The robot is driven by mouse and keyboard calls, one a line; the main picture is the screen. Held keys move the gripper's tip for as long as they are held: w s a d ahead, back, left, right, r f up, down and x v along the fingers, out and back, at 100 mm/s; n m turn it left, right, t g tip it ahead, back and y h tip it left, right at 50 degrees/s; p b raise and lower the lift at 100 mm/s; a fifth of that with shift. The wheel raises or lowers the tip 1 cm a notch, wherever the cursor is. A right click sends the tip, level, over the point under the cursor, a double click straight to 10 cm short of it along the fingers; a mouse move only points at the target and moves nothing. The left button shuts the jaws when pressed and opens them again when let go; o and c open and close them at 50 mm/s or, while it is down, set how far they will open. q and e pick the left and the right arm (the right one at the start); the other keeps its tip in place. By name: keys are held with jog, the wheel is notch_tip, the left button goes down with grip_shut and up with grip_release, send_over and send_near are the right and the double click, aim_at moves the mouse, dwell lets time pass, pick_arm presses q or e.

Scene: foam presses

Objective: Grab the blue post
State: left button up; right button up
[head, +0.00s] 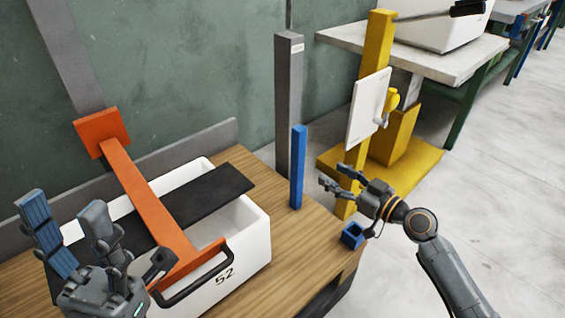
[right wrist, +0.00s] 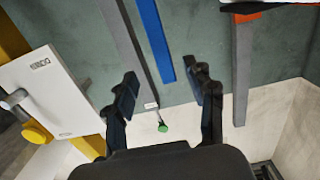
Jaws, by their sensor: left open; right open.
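The blue post (head: 298,165) stands upright at the back right of the wooden table, in front of a taller grey post (head: 288,70). My right gripper (head: 334,178) is open and empty, to the right of the blue post and apart from it. In the right wrist view, the blue post (right wrist: 153,38) comes down from the top edge, and its end lies in the gap between the open fingertips (right wrist: 167,82). The fingers do not visibly touch it. My left gripper (head: 66,212) is open over the left front of the white bin.
The white bin (head: 256,238) marked 52 has an orange T-shaped bar across it and a dark plate. A small blue block (head: 352,235) sits at the table's right edge. A yellow stand with a white panel (head: 366,105) is behind my right gripper.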

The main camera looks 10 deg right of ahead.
aim_at(302, 153)
jog(key=x, duration=0.7)
jog(key=shift+w+a+r, duration=0.1)
jog(key=shift+w+r, duration=0.1)
jog(key=shift+w, duration=0.25)
jog(key=shift+b+x, duration=0.8)
jog(key=shift+x, duration=2.15)
jog(key=shift+r, duration=0.15)
grip_shut()
